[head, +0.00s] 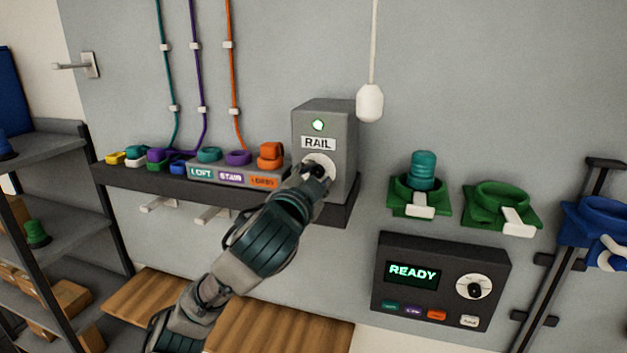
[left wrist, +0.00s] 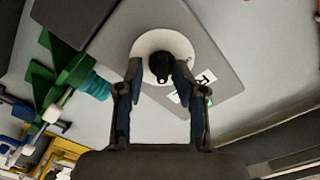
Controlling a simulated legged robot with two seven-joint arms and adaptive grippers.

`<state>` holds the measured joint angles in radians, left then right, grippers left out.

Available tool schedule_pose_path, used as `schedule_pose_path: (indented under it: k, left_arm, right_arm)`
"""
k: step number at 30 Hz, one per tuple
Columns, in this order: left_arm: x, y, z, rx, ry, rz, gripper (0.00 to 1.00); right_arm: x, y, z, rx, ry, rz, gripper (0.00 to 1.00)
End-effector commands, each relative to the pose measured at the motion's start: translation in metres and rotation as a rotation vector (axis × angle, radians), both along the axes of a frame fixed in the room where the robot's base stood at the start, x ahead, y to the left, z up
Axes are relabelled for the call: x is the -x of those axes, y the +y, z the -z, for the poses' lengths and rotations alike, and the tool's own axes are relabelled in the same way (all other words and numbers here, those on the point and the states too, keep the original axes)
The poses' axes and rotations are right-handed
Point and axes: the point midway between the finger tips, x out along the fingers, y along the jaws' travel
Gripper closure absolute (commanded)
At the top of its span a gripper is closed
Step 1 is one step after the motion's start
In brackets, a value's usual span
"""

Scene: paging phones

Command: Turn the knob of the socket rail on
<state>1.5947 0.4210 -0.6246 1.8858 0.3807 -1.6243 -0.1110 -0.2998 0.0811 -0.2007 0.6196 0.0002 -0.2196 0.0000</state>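The socket rail's grey box (head: 341,150), labelled RAIL, stands on the wall shelf with a small green lamp (head: 318,125) lit on its face. Its round white dial (head: 316,161) is partly hidden by my left gripper (head: 318,172). In the left wrist view the white dial (left wrist: 181,43) carries a black knob (left wrist: 159,67). My left gripper (left wrist: 159,72) has its fingers spread on either side of the knob, with a gap visible at least on the left side. My right gripper does not show.
A strip with LOFT, STAIR and LOBBY sockets (head: 232,175) lies left of the box on the dark shelf (head: 130,178). A white pendant (head: 369,103) hangs close right of the box. A READY panel (head: 441,280) and green holders (head: 503,205) are at right.

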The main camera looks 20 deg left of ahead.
Motion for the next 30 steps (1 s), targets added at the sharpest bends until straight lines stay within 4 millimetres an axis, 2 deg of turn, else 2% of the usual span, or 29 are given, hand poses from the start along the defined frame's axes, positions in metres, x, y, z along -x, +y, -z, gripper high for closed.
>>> schedule_pose_path:
  k: [5, 12, 18, 24, 30]
  left_arm:
    - [0.016, 0.000, -0.002, 0.000, -0.004, 0.001, 0.62]
    - [0.069, 0.002, -0.002, -0.001, -0.007, 0.003, 0.62]
    - [0.105, 0.003, 0.000, 0.000, -0.003, 0.003, 0.62]
    - [0.118, 0.004, 0.001, 0.000, 0.001, 0.001, 0.62]
    - [0.119, 0.004, 0.001, 0.000, 0.001, 0.001, 0.62]
  right_arm:
    - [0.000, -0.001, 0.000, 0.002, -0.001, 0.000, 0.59]
    - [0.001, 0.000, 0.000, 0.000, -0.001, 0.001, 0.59]
    - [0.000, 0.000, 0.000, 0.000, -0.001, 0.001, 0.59]
    - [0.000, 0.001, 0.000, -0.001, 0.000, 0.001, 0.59]
    - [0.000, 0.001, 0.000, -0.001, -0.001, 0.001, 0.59]
